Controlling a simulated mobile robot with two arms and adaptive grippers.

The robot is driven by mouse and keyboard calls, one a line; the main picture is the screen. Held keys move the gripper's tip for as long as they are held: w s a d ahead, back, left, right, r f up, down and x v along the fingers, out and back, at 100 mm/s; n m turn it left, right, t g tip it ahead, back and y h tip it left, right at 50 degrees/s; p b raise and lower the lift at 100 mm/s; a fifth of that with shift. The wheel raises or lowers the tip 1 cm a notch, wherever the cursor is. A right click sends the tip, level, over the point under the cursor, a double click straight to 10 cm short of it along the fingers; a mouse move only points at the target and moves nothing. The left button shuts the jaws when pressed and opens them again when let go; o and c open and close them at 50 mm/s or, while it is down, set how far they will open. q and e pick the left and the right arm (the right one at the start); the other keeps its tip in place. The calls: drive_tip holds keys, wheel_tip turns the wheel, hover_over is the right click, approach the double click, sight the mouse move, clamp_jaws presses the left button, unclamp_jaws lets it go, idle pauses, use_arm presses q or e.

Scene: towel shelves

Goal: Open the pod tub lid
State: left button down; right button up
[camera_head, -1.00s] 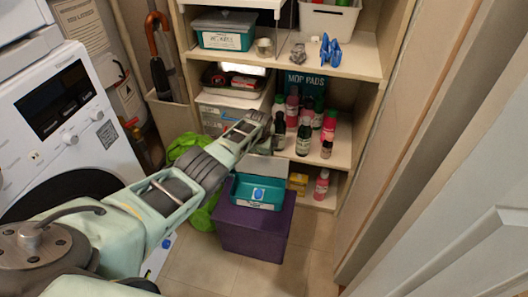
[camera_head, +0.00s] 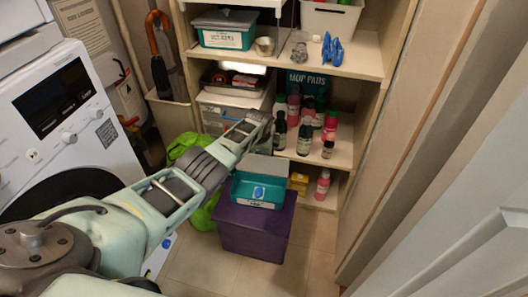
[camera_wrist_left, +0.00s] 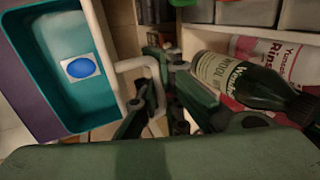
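The teal pod tub (camera_head: 243,190) stands on a purple box on the floor, its label with a blue oval facing up toward me. A pale panel, apparently its lid (camera_head: 266,167), stands raised behind the tub, partly hidden by my arm. In the left wrist view the tub (camera_wrist_left: 30,40) is at upper left, with a pale curved piece (camera_wrist_left: 135,65) beside its rim. My left gripper (camera_head: 264,126) is above and behind the tub, near the raised panel. In the wrist view its fingers (camera_wrist_left: 163,112) look apart, with nothing clearly held. My right gripper is not in view.
The purple box (camera_head: 250,237) supports the tub. Several bottles (camera_head: 304,138) stand on the shelf close to the left gripper. A green bag (camera_head: 203,215) lies to the left, and a pink bottle (camera_head: 322,186) stands to the right. The floor in front is clear.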

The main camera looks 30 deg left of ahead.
use_arm(q)
drive_tip(key=c, duration=2.5)
unclamp_jaws()
drive_tip(key=shift+r, duration=0.1)
drive_tip(key=o, duration=0.3)
drive_tip(key=shift+r, duration=0.1)
drive_tip(key=v, duration=1.1)
drive_tip(key=shift+s+d+r, duration=0.15)
drive_tip(key=shift+s+r, duration=0.05)
drive_tip(key=shift+r, duration=0.15)
